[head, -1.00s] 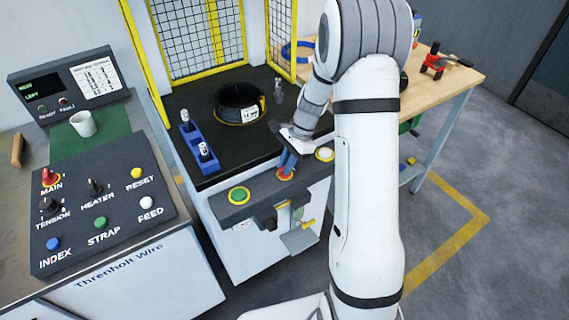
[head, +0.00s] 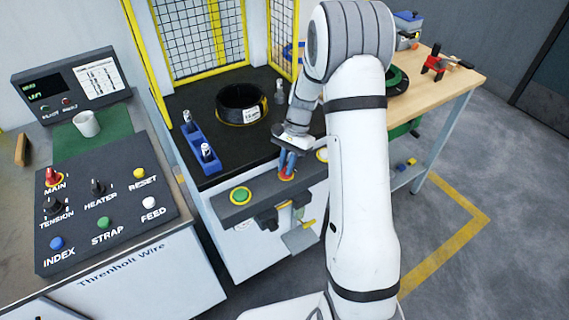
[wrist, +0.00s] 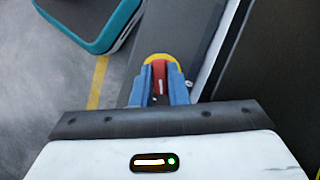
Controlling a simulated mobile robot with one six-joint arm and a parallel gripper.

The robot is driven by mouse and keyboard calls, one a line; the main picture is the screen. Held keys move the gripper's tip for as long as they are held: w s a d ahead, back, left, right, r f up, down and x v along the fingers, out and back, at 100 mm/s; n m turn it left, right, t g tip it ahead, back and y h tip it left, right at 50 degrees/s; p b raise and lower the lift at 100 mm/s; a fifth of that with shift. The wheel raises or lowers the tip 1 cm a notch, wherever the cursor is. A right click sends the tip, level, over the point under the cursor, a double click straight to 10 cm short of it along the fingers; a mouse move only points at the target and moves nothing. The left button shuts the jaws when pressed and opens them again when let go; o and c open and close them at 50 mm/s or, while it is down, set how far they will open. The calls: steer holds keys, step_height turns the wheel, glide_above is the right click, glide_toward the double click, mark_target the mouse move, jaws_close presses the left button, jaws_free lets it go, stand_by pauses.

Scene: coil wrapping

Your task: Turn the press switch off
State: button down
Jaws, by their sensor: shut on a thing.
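The press switch is a red knob (wrist: 160,84) on a yellow ring, on the grey front bar (head: 225,209) of the press. In the head view the red knob (head: 286,177) shows low between my fingers, within its yellow ring. My gripper (head: 288,164) points down at it with blue fingers. In the wrist view my gripper (wrist: 160,76) has one finger on each side of the knob and is shut on it. The fingers hide part of the knob, and its exact switch position is hard to tell.
A green button (head: 241,195) sits left on the bar; a pale one (head: 322,155) is partly hidden at right. A black coil (head: 241,103) and a blue holder (head: 201,146) lie on the press table. A control panel (head: 105,200) stands left, a wooden bench (head: 452,85) right.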

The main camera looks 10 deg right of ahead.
steer(key=n+h, duration=0.1)
steer(key=n, duration=0.2)
steer(key=n+g+h, duration=0.1)
steer(key=n, duration=0.2)
steer(key=shift+w+n, duration=0.1)
steer(key=shift+n, duration=0.2)
steer(key=n+h, duration=0.1)
steer(key=n, duration=0.2)
steer(key=n+h, duration=0.1)
steer(key=n, duration=0.2)
steer(key=shift+a+r+h, duration=0.1)
steer(key=shift+a+h, duration=0.1)
steer(key=shift+h, duration=0.1)
steer(key=shift+w+n, duration=0.1)
steer(key=shift+n, duration=0.3)
steer(key=c, duration=1.4)
jaws_free()
steer(key=shift+c, duration=0.2)
steer(key=v, duration=0.7)
steer(key=shift+r, duration=0.3)
steer(key=shift+w+a, duration=0.1)
steer(key=shift+a, duration=0.05)
